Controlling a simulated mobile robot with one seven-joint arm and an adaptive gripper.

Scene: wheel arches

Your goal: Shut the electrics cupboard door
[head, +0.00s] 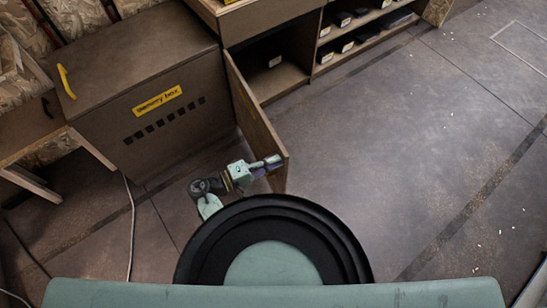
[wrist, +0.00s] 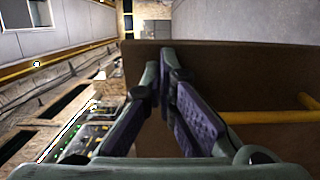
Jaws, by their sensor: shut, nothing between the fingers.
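The cupboard door (head: 258,125) is a brown panel standing wide open, swung out from the left side of the open cupboard (head: 275,82). Its free end points towards me. My gripper (head: 272,163) is at the door's outer end, shut with nothing between its fingers. In the wrist view, my gripper (wrist: 160,60) is in front of a broad brown panel (wrist: 225,75), which looks like the door. A yellow bar (wrist: 270,116) shows at the right there. I cannot tell whether the fingers touch the panel.
A brown box (head: 150,90) with a yellow label stands left of the door. Shelves with dark items (head: 350,35) stand right of the cupboard. A pale cable (head: 131,225) lies on the floor at the left. The floor (head: 410,130) at the right is mostly clear.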

